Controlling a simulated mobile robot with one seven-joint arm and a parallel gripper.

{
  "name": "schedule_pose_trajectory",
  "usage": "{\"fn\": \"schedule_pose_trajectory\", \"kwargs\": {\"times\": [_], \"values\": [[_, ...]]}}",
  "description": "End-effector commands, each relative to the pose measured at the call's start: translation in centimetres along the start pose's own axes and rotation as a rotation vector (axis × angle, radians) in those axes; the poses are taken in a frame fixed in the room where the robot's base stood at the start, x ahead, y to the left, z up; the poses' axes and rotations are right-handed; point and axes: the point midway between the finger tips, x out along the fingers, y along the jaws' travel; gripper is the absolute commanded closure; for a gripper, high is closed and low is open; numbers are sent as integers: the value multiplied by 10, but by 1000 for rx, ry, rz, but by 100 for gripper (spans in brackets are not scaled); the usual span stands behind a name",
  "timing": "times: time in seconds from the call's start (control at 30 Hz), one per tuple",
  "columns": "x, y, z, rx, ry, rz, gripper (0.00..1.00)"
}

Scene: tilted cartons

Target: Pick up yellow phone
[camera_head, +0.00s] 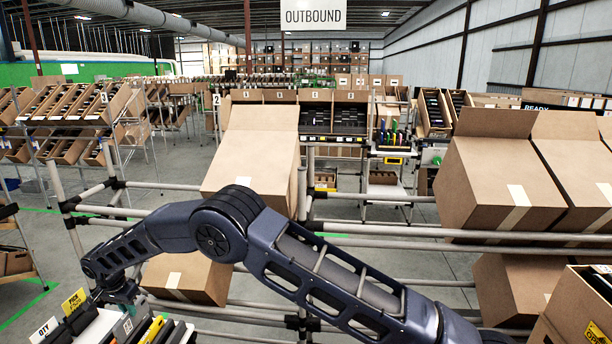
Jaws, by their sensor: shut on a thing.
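My gripper (116,292) is at the lower left, at the end of my dark blue arm, low beside a white tray. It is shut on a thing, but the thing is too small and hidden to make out. A yellow slim item (152,330) that looks like a phone stands tilted among black ones in the tray, to the right of and below the gripper. I cannot tell whether another yellow phone is between the fingers.
Yellow and white label cards (73,300) stand left of the gripper. A pipe rack (160,186) with tilted cartons (258,150) runs behind my arm. More large cartons (500,185) are at right. An open box (575,310) fills the lower right corner.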

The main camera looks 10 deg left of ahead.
Motion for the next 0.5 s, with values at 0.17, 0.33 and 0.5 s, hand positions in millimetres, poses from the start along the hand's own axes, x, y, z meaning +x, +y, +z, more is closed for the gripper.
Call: {"fn": "schedule_pose_trajectory", "kwargs": {"times": [0.17, 0.33, 0.5], "values": [[29, 0, 4, -1, 0, 1, 100], [56, 0, 8, -1, 0, 2, 100], [80, 0, 12, 0, 0, 2, 100]]}}
